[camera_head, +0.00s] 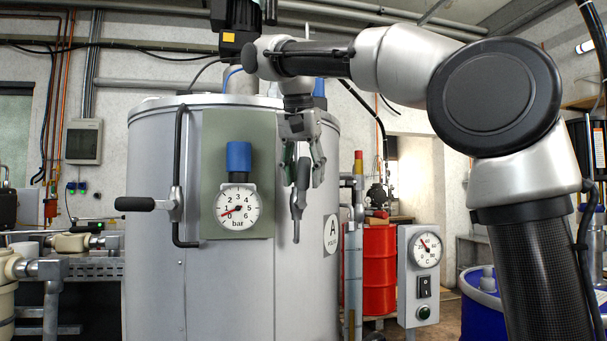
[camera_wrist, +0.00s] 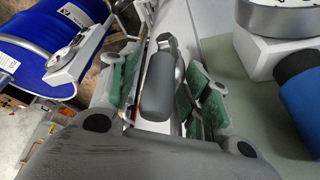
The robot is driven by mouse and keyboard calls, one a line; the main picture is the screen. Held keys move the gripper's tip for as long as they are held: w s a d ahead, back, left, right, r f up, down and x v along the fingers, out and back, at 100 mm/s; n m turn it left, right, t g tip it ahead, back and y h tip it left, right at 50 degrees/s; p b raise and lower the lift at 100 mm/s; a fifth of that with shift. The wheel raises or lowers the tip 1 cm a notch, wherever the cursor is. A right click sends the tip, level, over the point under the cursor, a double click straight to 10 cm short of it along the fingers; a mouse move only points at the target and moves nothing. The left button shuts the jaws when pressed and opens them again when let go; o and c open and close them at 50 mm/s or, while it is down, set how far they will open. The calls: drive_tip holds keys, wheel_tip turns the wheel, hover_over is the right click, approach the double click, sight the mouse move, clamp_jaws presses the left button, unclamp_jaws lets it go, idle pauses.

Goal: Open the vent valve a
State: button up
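A grey vessel marked A (camera_head: 160,275) stands in the middle of the head view. A lever with a dark grip (camera_head: 303,174) is on its right front, and the grip is upright. My gripper (camera_head: 304,160) is at this lever. In the wrist view the grip (camera_wrist: 160,88) lies between the green-padded fingers of my gripper (camera_wrist: 165,90). Gaps show beside the grip, so the fingers look open around it. A second lever (camera_head: 137,203) with a black grip points left on the vessel's left front. No label shows which lever is the vent valve.
A pressure gauge (camera_head: 238,207) with a blue cap (camera_head: 239,156) sits on the vessel's green plate, left of my gripper. A temperature gauge box (camera_head: 419,272) and red drum (camera_head: 379,268) stand to the right. A blue drum (camera_wrist: 45,40) shows in the wrist view.

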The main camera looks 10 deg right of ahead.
drive_tip(key=v, duration=0.7)
drive_tip(key=shift+r, duration=0.2)
drive_tip(key=shift+s, duration=0.15)
